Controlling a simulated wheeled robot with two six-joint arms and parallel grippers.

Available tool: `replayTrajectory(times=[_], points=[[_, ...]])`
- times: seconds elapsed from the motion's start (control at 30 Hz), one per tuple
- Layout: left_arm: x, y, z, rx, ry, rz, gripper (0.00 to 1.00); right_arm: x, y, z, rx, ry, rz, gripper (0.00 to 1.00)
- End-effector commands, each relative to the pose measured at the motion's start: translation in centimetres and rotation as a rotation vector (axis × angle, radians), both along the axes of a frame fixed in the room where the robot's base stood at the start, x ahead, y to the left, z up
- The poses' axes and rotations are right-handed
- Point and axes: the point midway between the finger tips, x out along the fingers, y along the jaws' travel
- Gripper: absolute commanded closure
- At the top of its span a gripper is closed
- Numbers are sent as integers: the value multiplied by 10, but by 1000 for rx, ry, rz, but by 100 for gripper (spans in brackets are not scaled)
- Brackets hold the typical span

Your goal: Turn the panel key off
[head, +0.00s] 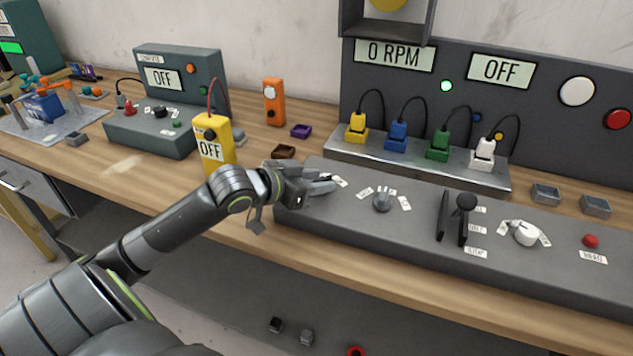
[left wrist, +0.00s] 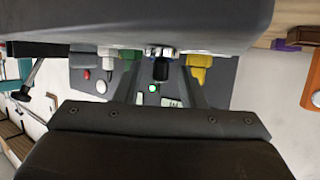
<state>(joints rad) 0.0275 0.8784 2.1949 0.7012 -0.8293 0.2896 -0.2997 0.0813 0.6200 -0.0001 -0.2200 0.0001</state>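The grey control panel (head: 400,235) slopes along the front of the bench. My left gripper (head: 326,184) is over its left end, low and beside small white labels. The left wrist view shows its two dark fingers (left wrist: 160,88) apart, with nothing clearly held between them. I cannot make out the key; that end of the panel is partly hidden by my gripper. A grey rotary knob (head: 382,201) is just right of the gripper. The board behind carries a 0 RPM display (head: 395,54), an OFF display (head: 500,69) and a lit green lamp (head: 446,86). My right gripper is not in view.
A black lever (head: 464,203), a white knob (head: 526,233) and a red button (head: 591,241) are farther right on the panel. Yellow, blue, green and white plugs stand behind. A yellow meter (head: 214,145) stands close behind my left forearm.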

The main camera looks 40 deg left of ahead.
Motion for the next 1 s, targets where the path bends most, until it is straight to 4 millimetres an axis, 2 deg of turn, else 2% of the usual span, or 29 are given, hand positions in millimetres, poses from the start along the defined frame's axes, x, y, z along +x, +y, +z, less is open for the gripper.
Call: replayTrajectory(times=[0.33,0.6,0.83,1.0], points=[[2,-1,-1,0,0,-1,65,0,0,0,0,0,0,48],[2,-1,-1,0,0,0,100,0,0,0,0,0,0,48],[2,-1,0,-1,0,6,100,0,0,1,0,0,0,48],[1,-2,1,-3,1,38,100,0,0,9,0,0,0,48]])
